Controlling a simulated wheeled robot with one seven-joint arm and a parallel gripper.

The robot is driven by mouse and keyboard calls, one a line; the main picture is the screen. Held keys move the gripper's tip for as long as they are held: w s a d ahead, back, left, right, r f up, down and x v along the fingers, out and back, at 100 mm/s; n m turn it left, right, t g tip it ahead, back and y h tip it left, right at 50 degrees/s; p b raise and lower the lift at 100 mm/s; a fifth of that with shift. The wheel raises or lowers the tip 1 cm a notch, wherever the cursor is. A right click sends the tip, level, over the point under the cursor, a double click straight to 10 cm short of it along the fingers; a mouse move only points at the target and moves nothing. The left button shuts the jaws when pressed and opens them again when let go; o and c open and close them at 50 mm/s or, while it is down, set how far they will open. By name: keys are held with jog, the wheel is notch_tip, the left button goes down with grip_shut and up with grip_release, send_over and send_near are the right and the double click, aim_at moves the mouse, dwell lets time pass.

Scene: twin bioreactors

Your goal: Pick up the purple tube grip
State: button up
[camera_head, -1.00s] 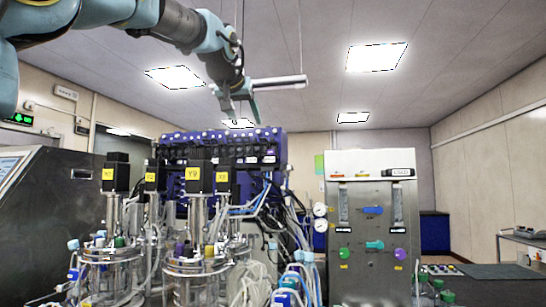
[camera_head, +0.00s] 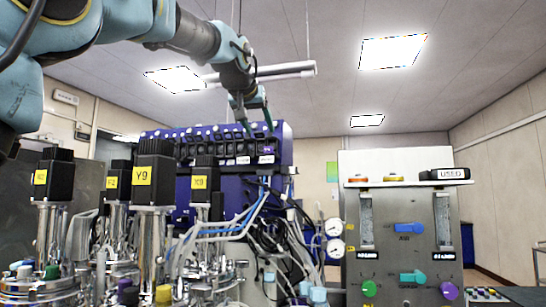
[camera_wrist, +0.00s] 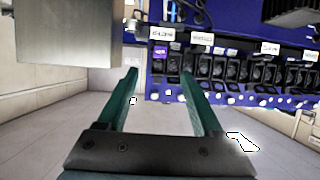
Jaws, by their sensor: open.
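A small purple grip (camera_head: 128,292) stands on the lid of the middle glass vessel at the bottom of the head view, left of a yellow one (camera_head: 163,294). Its lower part is cut off by the picture's edge. My gripper (camera_head: 259,128) is high in the head view, in front of the blue pump rack, above and well to the right of the purple grip.
Black motors with yellow labels (camera_head: 153,175) rise above the vessels. The blue pump rack (camera_head: 225,195) stands behind, with tubes and cables (camera_head: 285,235) at its right. A grey panel (camera_head: 400,205) with a purple knob (camera_head: 449,291) stands at right.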

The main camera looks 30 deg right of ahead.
aim_at(267, 153)
jog(key=p+x, duration=0.2)
jog(key=x, duration=0.1)
jog(key=p+x, duration=0.2)
jog(key=x, duration=0.2)
jog(key=p+x, duration=0.2)
jog(key=x, duration=0.2)
jog(key=shift+d+r, duration=0.15)
jog(key=shift+r, duration=0.1)
jog(key=shift+c, duration=0.2)
grip_shut()
